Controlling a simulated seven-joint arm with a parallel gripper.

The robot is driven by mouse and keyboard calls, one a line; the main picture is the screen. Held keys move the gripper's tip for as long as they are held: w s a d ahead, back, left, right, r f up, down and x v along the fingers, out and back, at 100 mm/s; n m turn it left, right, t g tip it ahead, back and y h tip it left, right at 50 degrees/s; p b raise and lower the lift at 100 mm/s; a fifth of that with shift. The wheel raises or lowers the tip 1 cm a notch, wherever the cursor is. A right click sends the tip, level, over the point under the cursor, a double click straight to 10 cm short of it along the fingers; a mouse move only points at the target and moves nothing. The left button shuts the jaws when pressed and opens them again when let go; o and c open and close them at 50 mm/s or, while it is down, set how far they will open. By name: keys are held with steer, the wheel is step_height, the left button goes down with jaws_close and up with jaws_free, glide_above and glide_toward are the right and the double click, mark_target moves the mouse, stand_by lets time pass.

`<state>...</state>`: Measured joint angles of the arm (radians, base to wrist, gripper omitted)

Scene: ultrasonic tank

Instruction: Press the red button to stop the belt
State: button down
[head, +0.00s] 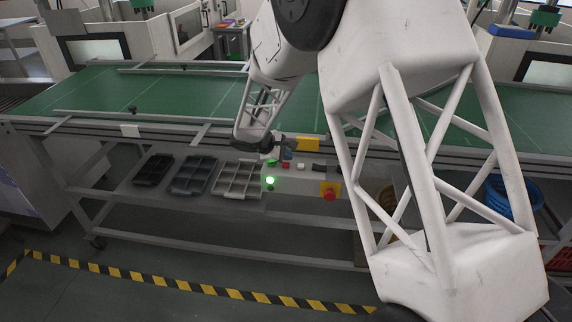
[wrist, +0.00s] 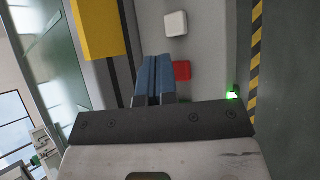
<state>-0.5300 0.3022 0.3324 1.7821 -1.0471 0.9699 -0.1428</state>
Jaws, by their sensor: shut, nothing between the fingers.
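A small red square button (head: 285,166) sits on the grey control panel (head: 310,181) at the belt's front edge; it also shows in the wrist view (wrist: 182,71), just right of my fingertips. My gripper (head: 288,154) is shut and empty, with blue fingers (wrist: 155,80). It is close to the red button and appears apart from it, though the exact gap is hard to tell. A white button (wrist: 176,23) is beside the red one. A round red mushroom button (head: 329,193) on a yellow plate is farther right. The green belt (head: 150,92) runs behind the panel.
A green lamp (head: 270,181) glows on the panel's front. A yellow block (head: 307,144) is behind the buttons, near my fingers. Divided trays (head: 237,179) lie on the shelf to the left. A blue basket (head: 510,202) is at the right.

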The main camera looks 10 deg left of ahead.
mark_target(286, 165)
steer(key=shift+f, duration=0.85)
stand_by(1.2)
steer(key=shift+r, duration=0.85)
steer(key=shift+r, duration=0.1)
steer(key=shift+r, duration=2.4)
steer(key=shift+d+r, duration=0.1)
